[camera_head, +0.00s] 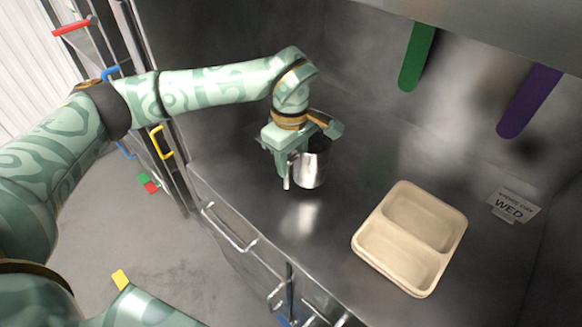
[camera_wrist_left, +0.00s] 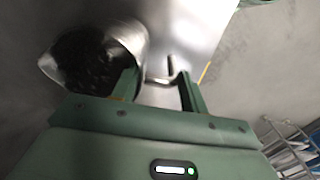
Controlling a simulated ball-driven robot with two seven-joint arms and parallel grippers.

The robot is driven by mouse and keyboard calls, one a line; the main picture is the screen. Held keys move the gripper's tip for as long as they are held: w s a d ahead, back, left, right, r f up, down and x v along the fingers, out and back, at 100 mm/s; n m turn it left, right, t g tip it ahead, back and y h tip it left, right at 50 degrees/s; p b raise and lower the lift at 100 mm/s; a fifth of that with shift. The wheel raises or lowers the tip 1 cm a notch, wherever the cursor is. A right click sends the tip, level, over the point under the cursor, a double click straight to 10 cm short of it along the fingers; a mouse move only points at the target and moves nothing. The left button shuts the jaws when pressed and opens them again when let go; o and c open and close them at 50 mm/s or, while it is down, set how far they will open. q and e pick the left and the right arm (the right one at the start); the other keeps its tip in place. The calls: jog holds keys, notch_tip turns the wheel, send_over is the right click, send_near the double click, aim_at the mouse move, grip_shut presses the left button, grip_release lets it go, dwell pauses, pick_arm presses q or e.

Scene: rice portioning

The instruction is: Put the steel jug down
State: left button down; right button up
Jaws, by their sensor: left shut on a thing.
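The steel jug (camera_head: 312,166) is a shiny metal vessel at the far left part of the steel counter (camera_head: 345,210). My left gripper (camera_head: 290,170) is shut on the jug's handle, on the side toward the counter's left edge. In the left wrist view the jug (camera_wrist_left: 140,38) shows its rim and dark contents, with the handle between the fingers of my left gripper (camera_wrist_left: 160,82). The jug looks close to upright. I cannot tell whether its base touches the counter. My right gripper is not in view.
A beige two-compartment tray (camera_head: 452,228) stands on the counter to the right. A green strip (camera_head: 417,58) and a purple strip (camera_head: 529,101) hang at the back. A WED label (camera_head: 513,206) is at the right. The counter between jug and tray is clear.

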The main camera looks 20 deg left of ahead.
pick_arm(q)
jog(key=f, duration=0.3)
jog(key=shift+w+a+f, duration=0.1)
jog(key=shift+a+f, duration=0.1)
jog(key=shift+f, duration=0.15)
jog(key=c, duration=0.7)
grip_release()
jog(key=shift+c, duration=0.2)
notch_tip(320, 180, up, 12)
jog(key=shift+r+p, duration=0.1)
jog(key=shift+p, duration=0.55)
